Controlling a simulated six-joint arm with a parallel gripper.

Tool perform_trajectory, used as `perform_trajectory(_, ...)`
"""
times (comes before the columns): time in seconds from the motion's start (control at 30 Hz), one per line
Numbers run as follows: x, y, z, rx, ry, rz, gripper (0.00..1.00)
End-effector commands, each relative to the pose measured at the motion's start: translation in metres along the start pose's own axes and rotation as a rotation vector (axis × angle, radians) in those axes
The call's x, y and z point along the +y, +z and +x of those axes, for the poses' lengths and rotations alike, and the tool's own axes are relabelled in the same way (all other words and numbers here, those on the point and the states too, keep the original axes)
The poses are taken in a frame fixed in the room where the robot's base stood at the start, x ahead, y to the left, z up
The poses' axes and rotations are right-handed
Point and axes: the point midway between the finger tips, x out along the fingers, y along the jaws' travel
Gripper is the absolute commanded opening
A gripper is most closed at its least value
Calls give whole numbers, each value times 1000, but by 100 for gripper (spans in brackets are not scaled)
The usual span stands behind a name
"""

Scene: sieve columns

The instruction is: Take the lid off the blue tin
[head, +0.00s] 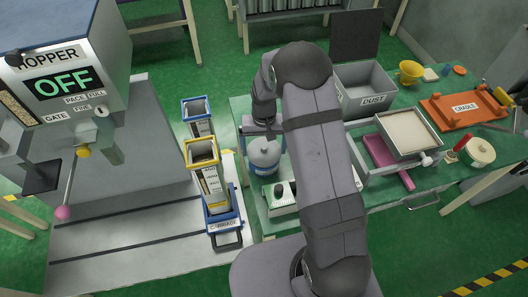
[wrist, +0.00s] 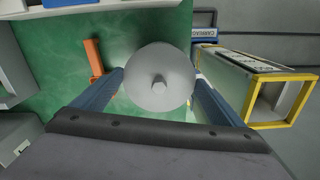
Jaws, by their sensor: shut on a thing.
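The blue tin (head: 265,168) stands on the green bench beside the carriage, pale blue with a light grey lid (head: 264,147) over it. In the head view my gripper (head: 264,133) is just above the tin, partly covered by my arm. The lid hides the tin in the wrist view, and I cannot tell whether there is a gap under it.
A yellow-rimmed column (head: 203,152) stands in the blue carriage (head: 224,224), close left of the tin; it also shows in the wrist view (wrist: 240,75). A grey dust bin (head: 372,98) is behind my arm. A sieve tray (head: 408,130) and orange cradle (head: 463,108) are farther right.

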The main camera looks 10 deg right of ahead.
Motion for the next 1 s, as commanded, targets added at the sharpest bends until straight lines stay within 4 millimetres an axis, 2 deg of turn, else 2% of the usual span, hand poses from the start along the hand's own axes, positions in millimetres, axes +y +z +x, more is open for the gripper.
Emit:
perform_trajectory(0.3,0,-1,-48,5,-1,0,72)
perform_trajectory(0.5,0,0,-69,1,0,0,72)
perform_trajectory(0.83,3,0,-73,-1,0,7,72)
perform_trajectory(1.0,25,-4,-61,-1,0,58,72)
